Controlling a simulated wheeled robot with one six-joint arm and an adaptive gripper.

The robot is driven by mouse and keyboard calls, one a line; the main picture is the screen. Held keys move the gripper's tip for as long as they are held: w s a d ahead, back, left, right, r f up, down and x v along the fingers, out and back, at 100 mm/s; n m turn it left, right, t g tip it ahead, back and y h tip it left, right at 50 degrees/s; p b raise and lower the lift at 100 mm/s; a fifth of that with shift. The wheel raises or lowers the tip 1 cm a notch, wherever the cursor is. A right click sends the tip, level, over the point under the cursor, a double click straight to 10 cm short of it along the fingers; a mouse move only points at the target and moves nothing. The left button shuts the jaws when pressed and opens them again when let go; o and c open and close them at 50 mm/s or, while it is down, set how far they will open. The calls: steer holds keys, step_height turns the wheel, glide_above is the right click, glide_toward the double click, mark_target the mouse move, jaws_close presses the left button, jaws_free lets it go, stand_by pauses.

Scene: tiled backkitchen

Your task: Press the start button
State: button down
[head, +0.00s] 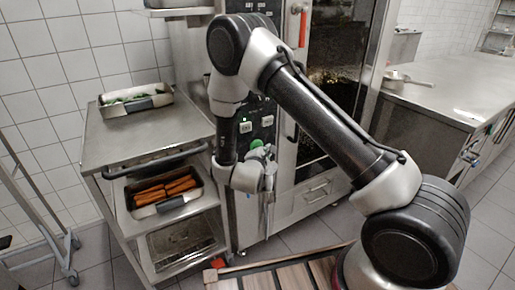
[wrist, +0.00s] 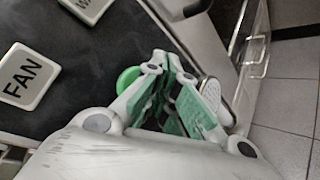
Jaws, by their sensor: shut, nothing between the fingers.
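The green round button (wrist: 128,80) sits on the dark control panel (wrist: 60,60), just left of my fingers in the wrist view. I take it as the start button; no label shows on it. In the head view it shows as a green spot (head: 256,143) at my gripper. My gripper (head: 266,165) is in front of the panel, fingers together and empty. In the wrist view my gripper (wrist: 168,62) partly covers the button's right side. I cannot tell whether the fingertips touch it. A white FAN button (wrist: 27,77) lies further left.
The oven door (head: 325,80) with its red handle (head: 303,25) stands right of the panel. A steel trolley (head: 105,145) on the left holds a tray of greens (head: 112,110) and a tray of carrots (head: 178,203). A steel counter (head: 440,95) is at right.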

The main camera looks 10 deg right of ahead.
stand_by(0.3)
steer(key=shift+w+a, duration=0.1)
steer(key=shift+w, duration=0.3)
steer(key=shift+w+a, duration=0.15)
steer(key=shift+w, duration=0.2)
stand_by(0.6)
steer(key=shift+s, duration=0.1)
steer(key=shift+s+d, duration=0.25)
steer(key=shift+s, duration=0.45)
steer(key=shift+s+d, duration=0.25)
steer(key=shift+s, duration=0.55)
steer(key=shift+s+d, duration=0.3)
steer(key=shift+s, duration=0.45)
steer(key=shift+s+d, duration=0.25)
steer(key=shift+s, duration=0.55)
